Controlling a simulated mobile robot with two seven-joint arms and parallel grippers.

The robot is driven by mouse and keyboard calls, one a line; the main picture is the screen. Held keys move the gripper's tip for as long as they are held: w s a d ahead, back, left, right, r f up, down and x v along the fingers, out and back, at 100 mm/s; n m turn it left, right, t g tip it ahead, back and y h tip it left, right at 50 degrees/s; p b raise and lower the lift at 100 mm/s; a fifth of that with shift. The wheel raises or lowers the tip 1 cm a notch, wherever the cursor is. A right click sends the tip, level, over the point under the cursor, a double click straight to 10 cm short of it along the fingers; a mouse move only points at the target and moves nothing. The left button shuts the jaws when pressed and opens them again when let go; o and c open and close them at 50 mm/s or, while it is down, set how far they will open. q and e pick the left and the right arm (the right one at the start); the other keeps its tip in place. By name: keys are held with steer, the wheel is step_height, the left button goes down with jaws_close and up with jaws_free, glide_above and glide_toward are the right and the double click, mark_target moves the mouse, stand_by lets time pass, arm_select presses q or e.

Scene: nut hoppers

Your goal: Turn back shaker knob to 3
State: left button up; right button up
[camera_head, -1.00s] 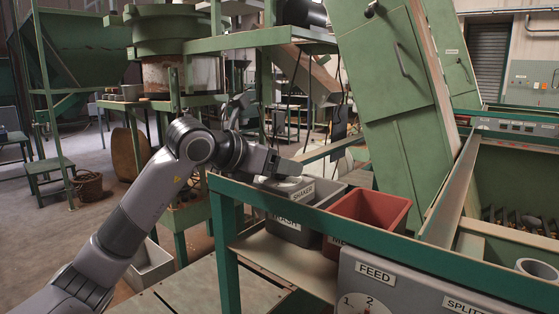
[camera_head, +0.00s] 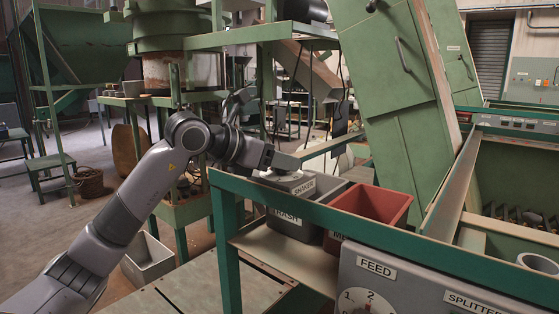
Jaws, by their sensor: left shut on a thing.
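The dial numbers and the knob's pointer cannot be read. My right gripper is not in view.
The green rail (camera_head: 330,214) runs in front of both. A feed dial panel (camera_head: 400,275) is at the lower right. A tall green hopper chute (camera_head: 400,100) rises behind.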

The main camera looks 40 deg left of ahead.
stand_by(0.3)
arm_select(q)
steer(key=o, duration=1)
steer(key=shift+w, duration=0.1)
steer(key=b+v, duration=0.2)
steer(key=v, duration=0.5)
